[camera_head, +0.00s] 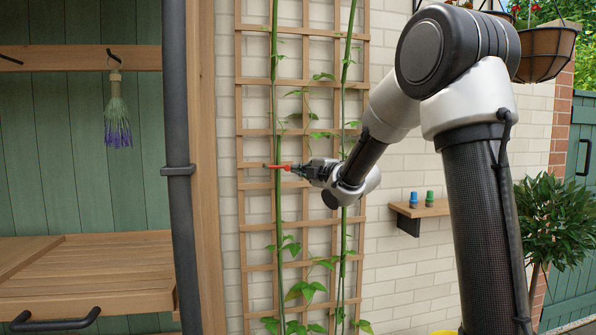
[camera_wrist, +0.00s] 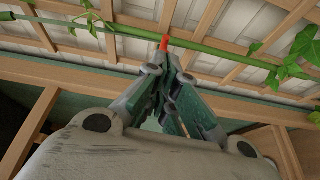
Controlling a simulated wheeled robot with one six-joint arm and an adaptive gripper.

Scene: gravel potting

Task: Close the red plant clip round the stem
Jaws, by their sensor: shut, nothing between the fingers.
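The red plant clip (camera_head: 286,167) is at the left green stem (camera_head: 277,110) in the head view, in front of the wooden trellis. In the wrist view the red clip (camera_wrist: 164,42) shows as a small tip just beyond my fingertips, against the green stem (camera_wrist: 200,48). I cannot tell whether the clip is closed round the stem. My gripper (camera_head: 304,170) is shut with nothing between its fingers, its tips right at the clip. In the wrist view my gripper (camera_wrist: 170,58) hides much of the clip.
The trellis (camera_head: 240,200) stands against a pale brick wall. A second stem (camera_head: 345,100) runs up its right side. A small shelf (camera_head: 425,209) with blue and green items is at right. A dark pipe (camera_head: 178,120) and wooden bench (camera_head: 90,270) are at left.

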